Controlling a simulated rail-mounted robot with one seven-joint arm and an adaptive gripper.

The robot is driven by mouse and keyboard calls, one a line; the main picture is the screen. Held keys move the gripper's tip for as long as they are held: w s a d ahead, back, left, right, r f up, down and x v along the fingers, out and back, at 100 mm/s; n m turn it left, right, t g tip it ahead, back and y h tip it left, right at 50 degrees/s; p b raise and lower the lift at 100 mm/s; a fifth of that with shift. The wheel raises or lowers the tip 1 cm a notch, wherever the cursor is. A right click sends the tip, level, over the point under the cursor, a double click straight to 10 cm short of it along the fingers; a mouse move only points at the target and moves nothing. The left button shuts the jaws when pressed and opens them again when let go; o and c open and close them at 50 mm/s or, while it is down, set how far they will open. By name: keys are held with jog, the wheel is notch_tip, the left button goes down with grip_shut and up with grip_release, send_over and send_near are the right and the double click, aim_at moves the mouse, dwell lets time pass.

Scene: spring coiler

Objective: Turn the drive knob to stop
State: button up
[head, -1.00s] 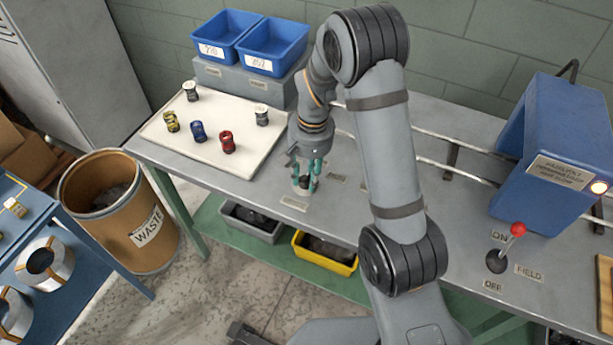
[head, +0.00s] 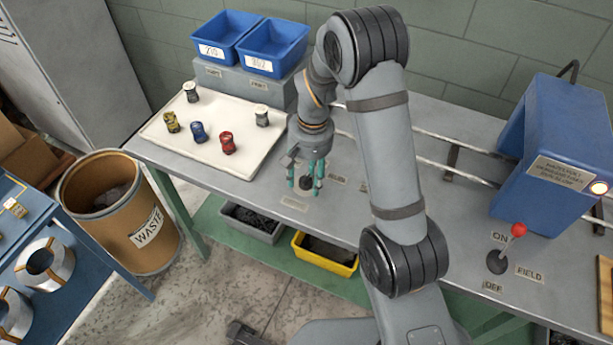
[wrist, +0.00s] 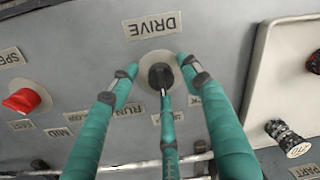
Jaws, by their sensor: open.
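The drive knob (wrist: 160,77) is a dark round knob on a pale round plate, beside the DRIVE label (wrist: 153,25) in the wrist view. A small white mark on it points toward the bottom of that picture, between the RUN label (wrist: 133,109) and a partly hidden label on the right. My gripper (wrist: 162,82) has teal fingers spread around the knob, with gaps visible at the left and right. The lower finger overlaps the knob's lower edge; I cannot tell whether it touches. In the head view my gripper (head: 305,186) stands over the bench near its front edge.
A red knob (wrist: 22,100) with its own labels sits left in the wrist view. A white tray (head: 190,155) with several small spools lies left of my gripper. A red-tipped lever (head: 518,230) and a blue machine housing (head: 560,140) stand at the right.

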aim_at(310, 180)
notch_tip(310, 180, up, 12)
jog(key=shift+d, duration=0.4)
dwell(0.6)
jog(key=f, duration=1.2)
jog(key=shift+a, duration=0.4)
jog(key=shift+m, duration=0.3)
jog(key=shift+w+r, duration=0.1)
jog(key=shift+r, duration=0.05)
